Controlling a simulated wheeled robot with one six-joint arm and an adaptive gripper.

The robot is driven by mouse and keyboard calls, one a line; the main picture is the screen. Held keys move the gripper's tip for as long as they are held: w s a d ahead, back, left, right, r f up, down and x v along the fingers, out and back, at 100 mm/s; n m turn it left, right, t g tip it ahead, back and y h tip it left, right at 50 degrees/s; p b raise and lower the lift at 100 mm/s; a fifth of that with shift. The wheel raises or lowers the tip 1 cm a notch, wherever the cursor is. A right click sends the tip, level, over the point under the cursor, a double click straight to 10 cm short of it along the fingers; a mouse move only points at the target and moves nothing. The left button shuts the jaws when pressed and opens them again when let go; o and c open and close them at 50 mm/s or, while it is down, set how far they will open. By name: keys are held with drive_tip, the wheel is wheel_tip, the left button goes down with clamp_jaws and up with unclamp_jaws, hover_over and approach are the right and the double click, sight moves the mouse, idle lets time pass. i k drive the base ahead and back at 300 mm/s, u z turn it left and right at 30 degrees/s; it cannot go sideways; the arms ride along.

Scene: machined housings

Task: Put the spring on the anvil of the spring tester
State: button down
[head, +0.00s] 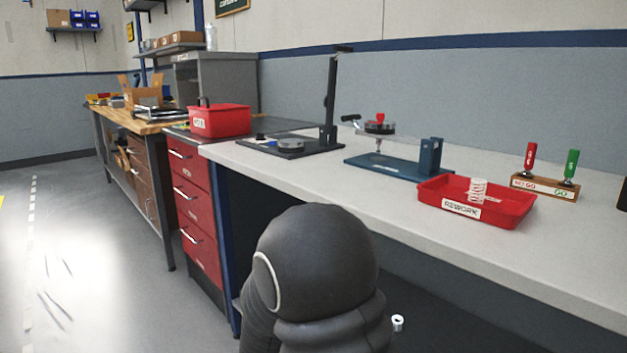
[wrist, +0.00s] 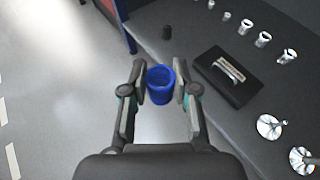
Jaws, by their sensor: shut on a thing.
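My gripper (wrist: 160,84) shows in the wrist view, its two fingers on either side of a blue round, hollow piece (wrist: 160,90), shut on it. The piece looks like a coil spring seen from its end, with a dark opening; its far end is hidden. It is held over the floor beside a dark surface. In the head view my arm hides the gripper and the piece. On the bench stand a black base with a tall post (head: 331,95) and a blue base with a dial-like head (head: 400,167); I cannot tell which is the spring tester.
A red REWORK tray (head: 508,212) on the pale bench (head: 560,260) holds a white coil (head: 478,190). A go/no-go gauge rack (head: 545,187) stands right. A red bin (head: 220,121) stands left. In the wrist view a black block (wrist: 228,78) and several metal parts lie on the dark surface.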

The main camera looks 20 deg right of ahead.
sight(311, 140)
drive_tip(key=u, duration=0.05)
drive_tip(key=i, duration=1.4)
